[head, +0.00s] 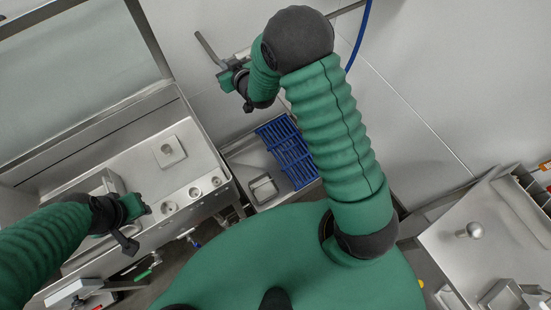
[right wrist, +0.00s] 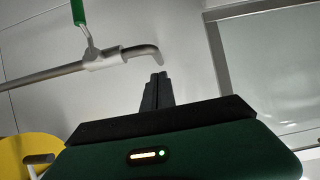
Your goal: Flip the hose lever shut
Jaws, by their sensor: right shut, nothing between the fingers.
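A valve with a green lever (right wrist: 79,12) sits on a grey pipe (right wrist: 45,76) in the right wrist view. The lever stands up, across the pipe's line, and its top is cut off by the frame. The pipe ends in a bent spout (right wrist: 146,53). My right gripper (right wrist: 157,78) is shut and empty, its fingertips just below the spout with no clear contact. In the head view my right gripper (head: 225,75) is beside a grey rod (head: 209,48) near the wall; the green lever cannot be made out there. My left gripper (head: 146,209) is over the steel counter, its fingers unclear.
A blue hose (head: 360,36) hangs on the wall behind my right arm. A sink with a blue rack (head: 288,152) lies below. A steel counter (head: 130,170) and a glass-fronted tank (head: 70,65) are at left. Another steel table (head: 450,240) is at right.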

